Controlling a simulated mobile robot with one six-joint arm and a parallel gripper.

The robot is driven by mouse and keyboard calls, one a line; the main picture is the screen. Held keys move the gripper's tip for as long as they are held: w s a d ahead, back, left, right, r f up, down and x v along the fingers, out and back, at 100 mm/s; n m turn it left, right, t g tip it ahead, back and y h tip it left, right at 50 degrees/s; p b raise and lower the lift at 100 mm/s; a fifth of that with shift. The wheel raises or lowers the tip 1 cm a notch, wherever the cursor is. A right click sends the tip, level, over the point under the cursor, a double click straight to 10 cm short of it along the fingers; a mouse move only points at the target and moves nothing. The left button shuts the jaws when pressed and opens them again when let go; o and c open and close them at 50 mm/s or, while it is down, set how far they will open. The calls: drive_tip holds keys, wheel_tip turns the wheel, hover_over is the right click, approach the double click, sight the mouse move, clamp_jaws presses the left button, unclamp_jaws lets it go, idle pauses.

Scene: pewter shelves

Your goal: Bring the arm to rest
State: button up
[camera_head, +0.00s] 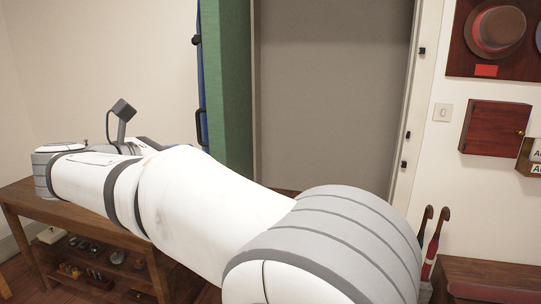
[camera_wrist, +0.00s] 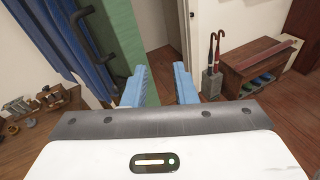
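My arm stretches from the lower right to the left across the head view, its white links and grey joints over a wooden table. My gripper (camera_wrist: 159,88) shows in the wrist view as two blue fingers with a clear gap between them. It is open, and nothing is between the fingers. In the head view the fingers are hidden behind the arm.
A wooden table (camera_head: 25,207) with a lower shelf of small items stands at the left. A green panel (camera_head: 228,80) and a grey doorway (camera_head: 330,90) are behind. Umbrellas (camera_wrist: 215,48) stand beside a wooden bench (camera_wrist: 262,55). A wall cabinet (camera_head: 494,128) hangs right.

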drive_tip(key=s+d+f+m+g+y+p, duration=0.1)
drive_tip(key=d+f+m+g, duration=0.35)
drive_tip(key=d, duration=0.65)
drive_tip(key=s+d+f+m+g+y+p, duration=0.25)
drive_tip(key=d+f+m, duration=0.35)
drive_tip(key=d, duration=0.6)
drive_tip(key=s+d+f+m+g+y+p, duration=0.2)
drive_tip(key=s+d+f+m+y, duration=0.4)
drive_tip(key=s+f+m, duration=0.5)
drive_tip(key=s+d+m+g, duration=0.1)
drive_tip(key=s+d+m, duration=0.1)
drive_tip(key=s+m, duration=0.2)
drive_tip(key=shift+f+m, duration=0.35)
drive_tip(key=shift+m, duration=0.5)
